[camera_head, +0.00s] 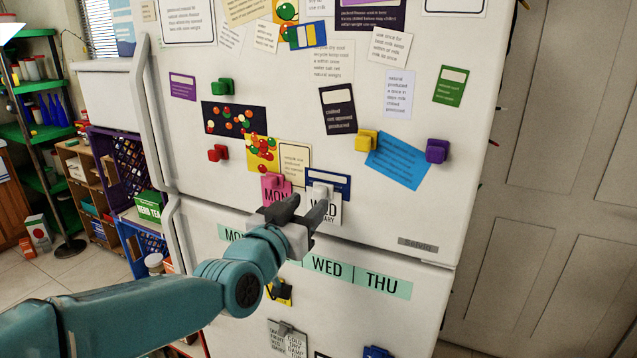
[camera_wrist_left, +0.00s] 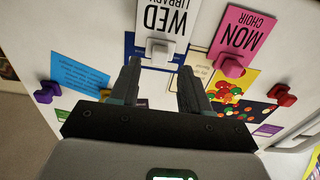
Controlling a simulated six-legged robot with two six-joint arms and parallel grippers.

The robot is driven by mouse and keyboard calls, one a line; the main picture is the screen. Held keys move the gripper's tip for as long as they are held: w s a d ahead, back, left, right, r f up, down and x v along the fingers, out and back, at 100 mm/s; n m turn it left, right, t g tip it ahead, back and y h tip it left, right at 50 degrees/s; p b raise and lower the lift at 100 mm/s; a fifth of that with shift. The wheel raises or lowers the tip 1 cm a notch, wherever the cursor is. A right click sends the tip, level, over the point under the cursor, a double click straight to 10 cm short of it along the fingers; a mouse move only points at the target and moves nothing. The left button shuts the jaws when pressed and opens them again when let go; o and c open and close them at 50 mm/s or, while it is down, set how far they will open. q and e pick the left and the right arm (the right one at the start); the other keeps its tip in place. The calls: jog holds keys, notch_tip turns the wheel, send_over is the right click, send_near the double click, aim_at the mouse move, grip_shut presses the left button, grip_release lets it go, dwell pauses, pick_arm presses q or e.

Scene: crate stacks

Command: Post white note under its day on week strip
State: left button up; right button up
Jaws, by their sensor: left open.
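The white note (camera_head: 334,215), marked WED, hangs on the upper fridge door under a white magnet (camera_head: 318,191). In the left wrist view the white note (camera_wrist_left: 166,20) appears upside down and reads WED LIBRARY, with its magnet (camera_wrist_left: 158,48). The mint week strip (camera_head: 382,282) is on the lower door; WED and THU show, MON shows partly, and my arm hides the part between. My left gripper (camera_head: 303,208) is open in front of the notes. In the wrist view its empty fingertips (camera_wrist_left: 159,68) lie either side of the magnet's line, just short of it.
A pink MON note (camera_head: 271,192) hangs just left of the white one. A blue card (camera_head: 340,180) lies behind the white note's top. Coloured magnets, such as a yellow one (camera_head: 366,141) and a purple one (camera_head: 437,151), stick out nearby. Shelves (camera_head: 47,130) stand at left.

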aim_at(317, 197)
pick_arm(q)
jog(key=shift+x, duration=1.2)
jog(key=shift+w+d, duration=0.25)
jog(key=shift+w, duration=0.4)
pick_arm(e)
jog(key=shift+r, duration=0.25)
pick_arm(q)
jog(key=c, duration=0.8)
jog(key=shift+s+a+f+b, duration=0.15)
jog(key=shift+s+b, duration=0.2)
jog(key=shift+b, duration=0.25)
jog(key=shift+b+v, duration=1.1)
jog(key=shift+v, duration=0.75)
jog(key=shift+s+a, duration=0.15)
jog(key=shift+s, duration=0.15)
pick_arm(e)
notch_tip(317, 197, down, 3)
jog(key=shift+f, duration=0.1)
